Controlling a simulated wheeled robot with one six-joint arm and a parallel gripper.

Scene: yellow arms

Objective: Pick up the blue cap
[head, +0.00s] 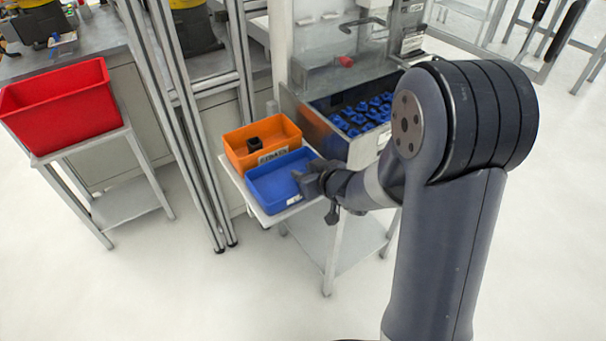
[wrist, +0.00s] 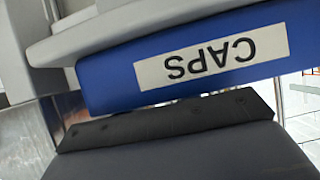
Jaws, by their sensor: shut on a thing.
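The blue bin (head: 268,190) stands on a small white-topped stand, beside the orange bin. No loose cap can be made out inside it. In the wrist view the blue bin (wrist: 112,84) is close, with its CAPS label upside down. My gripper (head: 308,182) is at the right edge of the blue bin in the head view. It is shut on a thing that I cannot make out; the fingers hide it. No blue cap shows clearly in the grip in either view.
The orange bin (head: 236,147) holds a black part (head: 255,143). Behind the stand is a machine with a tray of several blue parts (head: 362,114). A red bin (head: 62,108) stands on another stand at left. Metal posts (head: 190,110) rise between them. The floor in front is clear.

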